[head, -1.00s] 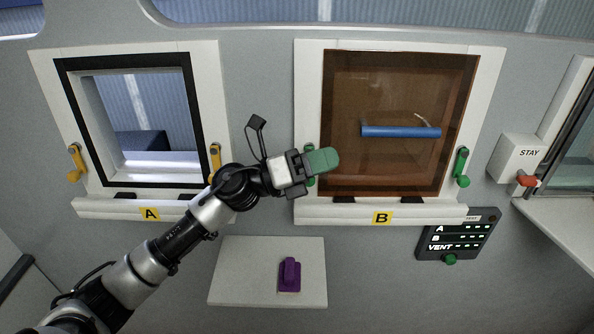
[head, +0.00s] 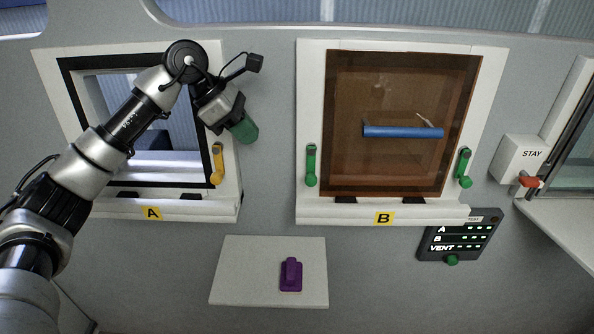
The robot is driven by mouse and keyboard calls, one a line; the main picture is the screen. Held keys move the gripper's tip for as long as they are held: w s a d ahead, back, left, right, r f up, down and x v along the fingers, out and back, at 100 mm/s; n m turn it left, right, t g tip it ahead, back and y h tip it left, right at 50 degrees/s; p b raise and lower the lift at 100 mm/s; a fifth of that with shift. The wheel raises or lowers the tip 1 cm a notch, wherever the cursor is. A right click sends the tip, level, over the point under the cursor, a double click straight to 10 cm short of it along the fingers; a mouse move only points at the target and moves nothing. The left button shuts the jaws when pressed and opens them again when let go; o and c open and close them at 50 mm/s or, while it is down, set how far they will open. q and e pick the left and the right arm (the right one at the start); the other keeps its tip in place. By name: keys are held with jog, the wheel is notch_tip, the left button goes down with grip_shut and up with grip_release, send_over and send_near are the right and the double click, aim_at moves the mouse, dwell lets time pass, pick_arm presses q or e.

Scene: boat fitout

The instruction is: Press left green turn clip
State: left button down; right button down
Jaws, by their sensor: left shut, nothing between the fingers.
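The left green turn clip (head: 311,165) is on the white frame at the left side of window B. It hangs upright with its knob end down and is fully visible. A second green turn clip (head: 464,168) is on the right side of the same frame. Window B holds a brown tinted panel (head: 390,90) with a blue bar handle (head: 403,132). My left gripper (head: 246,131), with green fingertips, is shut and empty. It is in front of the wall between windows A and B, up and left of the left green clip and apart from it. My right gripper is not in view.
Window A (head: 150,212) stands at the left, partly behind my arm, with a yellow clip (head: 217,165). Below are a white shelf (head: 235,270) with a purple object (head: 291,275) and a dark indicator panel (head: 435,250). A STAY box (head: 517,157) with a red lever is at right.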

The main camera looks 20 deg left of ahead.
aim_at(311, 167)
pick_arm(q)
jog(key=shift+d, duration=0.1)
jog(key=p+x, duration=0.2)
jog(key=x, duration=0.2)
jog(key=d+p+x, duration=0.1)
jog(key=p+x, duration=0.1)
jog(key=x, duration=0.3)
jog(key=r+p+x, duration=0.1)
jog(key=p+x, duration=0.1)
jog(key=x, duration=0.2)
jog(key=shift+w+d, duration=0.4)
jog(key=shift+d, duration=0.05)
jog(key=shift+a, duration=0.1)
